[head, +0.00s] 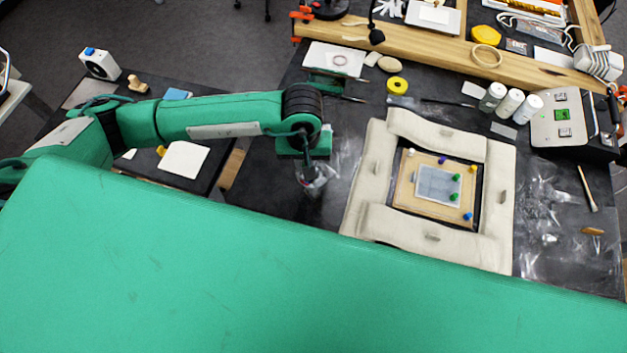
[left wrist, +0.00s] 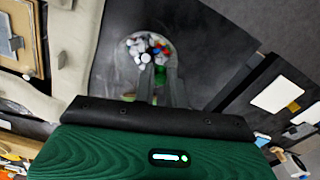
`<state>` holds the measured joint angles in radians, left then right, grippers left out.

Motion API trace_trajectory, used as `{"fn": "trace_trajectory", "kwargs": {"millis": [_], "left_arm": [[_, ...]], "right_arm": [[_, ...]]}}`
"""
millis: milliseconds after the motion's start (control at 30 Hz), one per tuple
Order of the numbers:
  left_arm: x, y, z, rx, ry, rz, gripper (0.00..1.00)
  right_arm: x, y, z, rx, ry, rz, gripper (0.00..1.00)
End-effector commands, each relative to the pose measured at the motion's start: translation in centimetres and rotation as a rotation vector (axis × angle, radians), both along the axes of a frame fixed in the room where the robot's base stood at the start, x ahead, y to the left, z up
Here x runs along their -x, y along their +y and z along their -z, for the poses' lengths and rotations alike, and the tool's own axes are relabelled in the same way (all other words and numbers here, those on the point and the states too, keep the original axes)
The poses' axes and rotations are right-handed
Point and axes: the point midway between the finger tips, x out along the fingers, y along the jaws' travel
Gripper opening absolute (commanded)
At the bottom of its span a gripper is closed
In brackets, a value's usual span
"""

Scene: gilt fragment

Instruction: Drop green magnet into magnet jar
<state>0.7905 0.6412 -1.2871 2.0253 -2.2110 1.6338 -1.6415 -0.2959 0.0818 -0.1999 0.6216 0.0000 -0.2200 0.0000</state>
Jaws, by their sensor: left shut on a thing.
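The magnet jar (left wrist: 128,52) is a clear round container holding several white, red, blue and green magnets. In the left wrist view it lies just beyond my left gripper's fingertips. My left gripper (left wrist: 161,74) is shut on a green magnet (left wrist: 161,72), which shows between the fingertips and overlaps the near part of the jar. In the head view my left gripper (head: 309,176) points down at the clear jar (head: 318,188), whose contents are hard to make out there. The exact height of the magnet over the jar cannot be told. My right gripper is not in view.
A framed board (head: 405,199) with several coloured magnets lies among beige padded cushions (head: 362,192) right of the jar. White bottles (head: 509,103) and a grey device (head: 561,120) stand farther right. A wooden beam (head: 460,52) crosses the back. A dark side table (head: 205,185) is at left.

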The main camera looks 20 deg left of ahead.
Motion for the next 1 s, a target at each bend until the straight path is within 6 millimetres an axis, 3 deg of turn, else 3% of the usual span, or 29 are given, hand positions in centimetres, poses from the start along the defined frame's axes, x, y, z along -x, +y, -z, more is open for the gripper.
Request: {"fn": "trace_trajectory", "kwargs": {"millis": [133, 467, 500, 600, 1000], "left_arm": [[0.01, 0.02, 1.06, -0.001, 0.000, -0.001, 0.00], [0.00, 0.02, 1.28, -0.001, 0.000, 0.000, 0.00], [0.00, 0.02, 1.28, -0.001, 0.000, 0.000, 0.19], [0.00, 0.02, 1.27, -0.001, 0.000, 0.000, 0.38], [-0.10, -0.02, 0.70, 0.001, -0.002, 0.000, 0.38]], "right_arm": [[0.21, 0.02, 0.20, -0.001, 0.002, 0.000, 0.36], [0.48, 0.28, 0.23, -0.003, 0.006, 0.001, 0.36], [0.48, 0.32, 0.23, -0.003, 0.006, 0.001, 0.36], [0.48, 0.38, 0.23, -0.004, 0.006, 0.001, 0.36], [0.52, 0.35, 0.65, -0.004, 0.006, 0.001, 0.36]]}}
